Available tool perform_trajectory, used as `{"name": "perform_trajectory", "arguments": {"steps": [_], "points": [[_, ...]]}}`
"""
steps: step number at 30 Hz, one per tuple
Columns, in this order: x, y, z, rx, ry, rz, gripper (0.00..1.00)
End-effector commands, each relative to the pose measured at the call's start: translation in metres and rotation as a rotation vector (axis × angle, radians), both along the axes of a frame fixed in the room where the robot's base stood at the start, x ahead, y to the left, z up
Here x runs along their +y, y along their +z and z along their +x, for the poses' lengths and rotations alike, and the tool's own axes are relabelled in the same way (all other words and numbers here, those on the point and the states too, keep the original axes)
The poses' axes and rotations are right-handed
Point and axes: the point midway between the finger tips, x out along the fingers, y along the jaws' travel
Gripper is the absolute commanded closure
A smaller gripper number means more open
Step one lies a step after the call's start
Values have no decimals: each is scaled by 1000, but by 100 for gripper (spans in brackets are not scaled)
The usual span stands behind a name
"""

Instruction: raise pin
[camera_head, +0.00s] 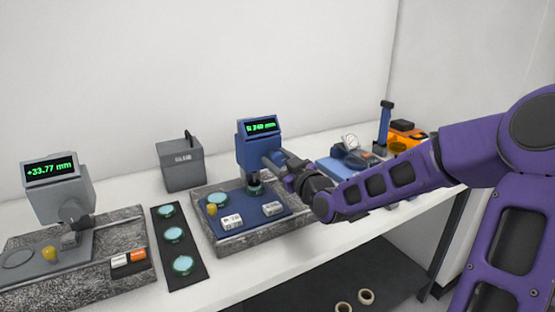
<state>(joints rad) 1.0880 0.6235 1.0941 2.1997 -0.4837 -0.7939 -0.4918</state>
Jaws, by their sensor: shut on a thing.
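A blue gauge head (257,150) with a lit green display stands over a blue plate (268,209) on a grey granite base (222,238). My purple arm reaches in from the right. My gripper (282,172) is at the right side of the blue gauge head, shut on a small part there. That part is mostly hidden by the fingers, and I cannot make out the pin itself. A dark round piece with a teal top (254,188) sits below the head. I cannot tell whether the head's tip touches it.
A grey gauge (65,195) reading +33.77 mm stands at left. A black strip (192,261) holds three teal discs. A grey bin (180,166) stands behind. A blue device with a dial (345,160) and an orange case (405,133) are at right. The table's front edge is clear.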

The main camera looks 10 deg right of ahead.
Motion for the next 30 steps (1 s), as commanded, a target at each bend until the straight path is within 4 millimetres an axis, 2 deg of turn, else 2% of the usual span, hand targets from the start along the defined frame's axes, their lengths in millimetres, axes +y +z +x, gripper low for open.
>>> {"name": "perform_trajectory", "arguments": {"steps": [8,14,30], "points": [[0,1,0,10,0,31,100],[-1,3,0,41,-1,125,100],[-2,3,1,194,0,593,100]]}}
